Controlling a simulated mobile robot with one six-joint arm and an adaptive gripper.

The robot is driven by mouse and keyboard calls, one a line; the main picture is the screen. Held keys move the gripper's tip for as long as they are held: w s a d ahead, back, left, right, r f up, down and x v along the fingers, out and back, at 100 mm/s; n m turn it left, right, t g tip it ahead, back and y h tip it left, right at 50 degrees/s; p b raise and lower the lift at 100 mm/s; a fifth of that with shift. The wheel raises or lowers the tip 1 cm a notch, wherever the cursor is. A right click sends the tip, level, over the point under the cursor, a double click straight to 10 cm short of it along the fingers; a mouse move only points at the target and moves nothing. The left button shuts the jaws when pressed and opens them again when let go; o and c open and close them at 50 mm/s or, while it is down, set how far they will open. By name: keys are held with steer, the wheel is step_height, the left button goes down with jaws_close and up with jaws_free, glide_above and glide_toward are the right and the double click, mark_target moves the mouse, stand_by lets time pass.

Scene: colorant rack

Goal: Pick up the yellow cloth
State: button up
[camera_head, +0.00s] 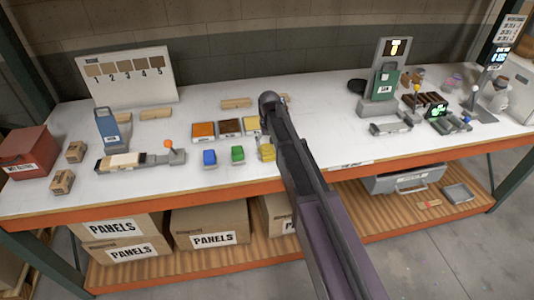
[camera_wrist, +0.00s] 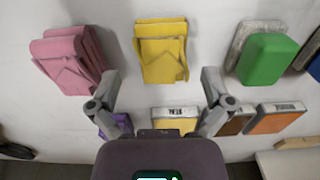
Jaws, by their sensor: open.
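The yellow cloth (camera_wrist: 161,50) lies folded on the white tabletop, in the upper middle of the wrist view. In the head view the yellow cloth (camera_head: 267,153) shows at the front of the table, partly behind my arm. My gripper (camera_wrist: 160,80) is open and empty in the wrist view. Its two fingertips point toward the near edge of the cloth, one off to each side. The height of the fingertips above the cloth is hard to tell. My gripper cannot be made out in the head view, where my arm covers that area.
In the wrist view a pink cloth (camera_wrist: 70,58) lies left of the yellow one, and a green block (camera_wrist: 267,58) on a grey pad lies right. A blue block (camera_head: 209,157) is farther left in the head view. Colored trays (camera_head: 203,130) stand behind these.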

mark_target(268, 152)
steer(key=shift+w+a+f+b, duration=0.1)
steer(key=shift+w+f+b, duration=0.05)
steer(key=shift+f+b, duration=0.6)
steer(key=shift+w+a+f+b, duration=0.1)
steer(key=shift+f+b, duration=0.55)
steer(key=shift+f, duration=0.05)
steer(key=shift+f+b, duration=1.1)
steer(key=c, duration=0.8)
